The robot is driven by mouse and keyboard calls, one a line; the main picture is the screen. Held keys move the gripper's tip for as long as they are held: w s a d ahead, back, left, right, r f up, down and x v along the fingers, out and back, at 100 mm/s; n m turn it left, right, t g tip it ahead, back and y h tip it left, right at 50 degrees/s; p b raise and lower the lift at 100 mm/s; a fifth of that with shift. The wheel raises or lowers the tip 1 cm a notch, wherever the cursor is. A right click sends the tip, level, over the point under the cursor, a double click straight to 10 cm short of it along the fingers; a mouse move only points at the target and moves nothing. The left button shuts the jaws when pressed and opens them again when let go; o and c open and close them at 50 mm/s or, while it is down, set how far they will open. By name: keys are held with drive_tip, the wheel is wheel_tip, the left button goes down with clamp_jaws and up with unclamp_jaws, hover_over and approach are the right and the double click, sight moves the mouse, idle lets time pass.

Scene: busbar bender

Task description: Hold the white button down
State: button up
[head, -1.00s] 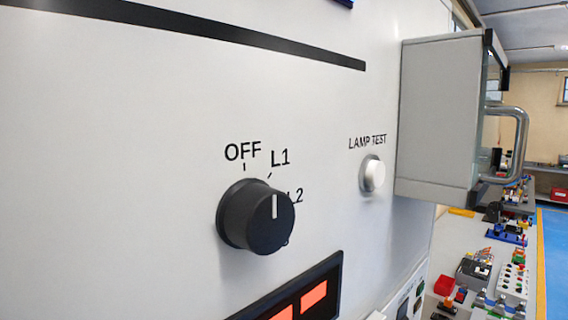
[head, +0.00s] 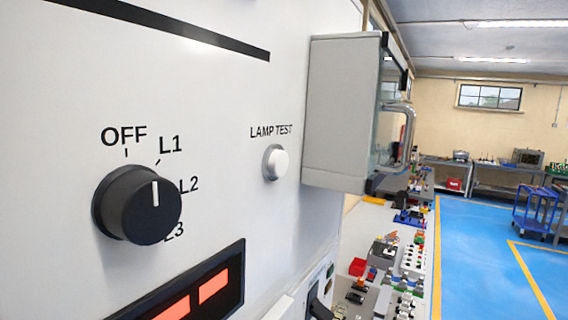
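The white button (head: 276,162) is round with a grey collar and sits on the pale panel (head: 215,110), under the words LAMP TEST. It stands out from the panel and nothing touches it. My gripper is not in view, so its state and its distance from the button do not show.
A black rotary knob (head: 137,204) marked OFF, L1, L2, L3 is left of the button. A lit red display (head: 195,290) is below. A grey box (head: 340,112) with a metal handle (head: 408,130) juts out right of the button. Blue floor (head: 480,265) is open at right.

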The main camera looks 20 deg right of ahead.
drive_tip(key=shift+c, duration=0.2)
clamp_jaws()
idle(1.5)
